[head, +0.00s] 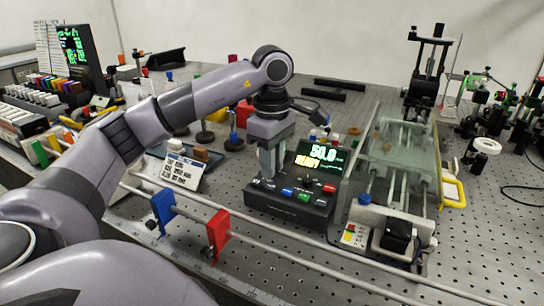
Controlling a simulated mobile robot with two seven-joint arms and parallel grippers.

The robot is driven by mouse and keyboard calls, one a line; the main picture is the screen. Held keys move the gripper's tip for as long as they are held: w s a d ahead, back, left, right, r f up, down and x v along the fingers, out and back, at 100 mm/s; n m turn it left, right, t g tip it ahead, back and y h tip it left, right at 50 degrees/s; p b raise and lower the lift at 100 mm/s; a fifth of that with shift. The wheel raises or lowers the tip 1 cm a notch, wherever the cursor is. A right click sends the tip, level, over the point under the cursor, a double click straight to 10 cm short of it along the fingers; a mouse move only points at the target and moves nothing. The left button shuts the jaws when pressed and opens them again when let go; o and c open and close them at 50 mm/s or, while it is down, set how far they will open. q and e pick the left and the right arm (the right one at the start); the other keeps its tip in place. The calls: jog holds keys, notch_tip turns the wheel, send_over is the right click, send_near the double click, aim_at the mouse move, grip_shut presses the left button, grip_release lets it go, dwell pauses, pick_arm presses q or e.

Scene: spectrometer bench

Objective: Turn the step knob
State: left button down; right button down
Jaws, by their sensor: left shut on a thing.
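A dark control box (297,208) stands on the perforated bench, with a screen (318,157) that reads 50.0 and READY. Coloured buttons line its front edge, and a small dark upright part (308,182) stands below the screen. My left gripper (268,176) points down over the left part of the box, left of the screen. Its fingers are shut at the box's top, where they hide the step knob they appear to hold. The knob's pointer cannot be made out. My right gripper is not in view.
A rail with a blue clamp (163,211) and a red clamp (217,233) runs in front of the box. A printed card (184,171) stands to its left. A clear enclosure (402,150) stands close on the right. The front right bench is clear.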

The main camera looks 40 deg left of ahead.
pick_arm(q)
jog(key=shift+n, duration=0.5)
jog(key=c, duration=1)
grip_release()
notch_tip(320, 180, up, 6)
jog(key=shift+r+p, duration=0.1)
jog(key=shift+p, duration=0.75)
jog(key=shift+r, duration=0.5)
jog(key=shift+s, duration=0.1)
